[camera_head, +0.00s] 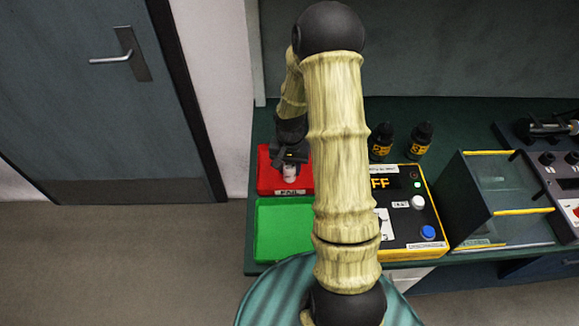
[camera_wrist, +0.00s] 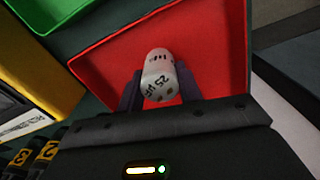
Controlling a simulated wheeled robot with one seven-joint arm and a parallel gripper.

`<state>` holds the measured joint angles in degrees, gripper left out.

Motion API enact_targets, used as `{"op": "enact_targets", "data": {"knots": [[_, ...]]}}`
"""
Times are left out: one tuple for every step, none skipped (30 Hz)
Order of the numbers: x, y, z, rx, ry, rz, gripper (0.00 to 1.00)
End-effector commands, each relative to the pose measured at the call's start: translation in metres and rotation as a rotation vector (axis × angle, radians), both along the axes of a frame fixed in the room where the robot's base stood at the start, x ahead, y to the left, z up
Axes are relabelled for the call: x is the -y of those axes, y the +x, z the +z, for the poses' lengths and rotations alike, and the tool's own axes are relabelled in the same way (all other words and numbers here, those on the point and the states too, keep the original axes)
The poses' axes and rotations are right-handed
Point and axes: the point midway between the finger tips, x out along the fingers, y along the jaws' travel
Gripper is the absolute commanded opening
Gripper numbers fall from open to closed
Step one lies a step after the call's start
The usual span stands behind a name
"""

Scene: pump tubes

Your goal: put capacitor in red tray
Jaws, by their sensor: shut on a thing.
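The capacitor (camera_wrist: 158,76) is a small whitish cylinder with dark print reading "25 µF" in the wrist view. My gripper (camera_wrist: 160,90) is shut on it, with one dark finger on each side. The red tray (camera_wrist: 105,58) lies behind the capacitor in the wrist view. In the head view my gripper (camera_head: 289,163) is over the red tray (camera_head: 266,182), at the tray's label side, with the capacitor (camera_head: 290,171) below it. I cannot tell whether the capacitor touches the tray floor.
A green tray (camera_head: 283,228) sits in front of the red one. Two dark bottles (camera_head: 381,141) and a yellow-edged tester (camera_head: 420,205) stand to the right, partly behind my arm. An open glass-sided box (camera_head: 500,190) is farther right. The door (camera_head: 90,100) is at left.

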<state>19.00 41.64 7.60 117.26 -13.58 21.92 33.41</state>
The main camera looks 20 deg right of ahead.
Motion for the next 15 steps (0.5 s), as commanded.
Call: {"op": "enact_targets", "data": {"knots": [[-0.0001,0.0002,-0.0014,0.000,0.000,0.000,0.12],[-0.0001,0.0002,-0.0019,0.000,0.000,0.000,0.12],[-0.0002,0.0002,-0.0025,0.000,0.000,0.001,0.12],[-0.0003,0.0002,-0.0030,0.000,0.000,0.001,0.12],[-0.0003,0.0003,-0.0025,0.001,-0.001,0.001,0.39],[-0.0004,0.0003,-0.0022,0.001,-0.001,0.001,0.47],[-0.0004,0.0003,-0.0022,0.000,0.000,0.001,0.53],[-0.0006,0.0003,-0.0022,0.000,0.000,0.001,0.59],[-0.0006,0.0003,-0.0022,0.000,0.000,0.002,0.61],[-0.0006,0.0003,-0.0022,0.000,0.000,0.002,0.61],[-0.0007,0.0002,-0.0022,0.000,0.000,0.002,0.61],[-0.0008,0.0003,-0.0022,0.000,0.000,0.002,0.61],[-0.0008,0.0003,-0.0022,0.000,0.000,0.002,0.61],[-0.0009,0.0003,-0.0022,0.000,0.000,0.002,0.61],[-0.0009,0.0003,-0.0023,0.000,0.000,0.002,0.61]]}}
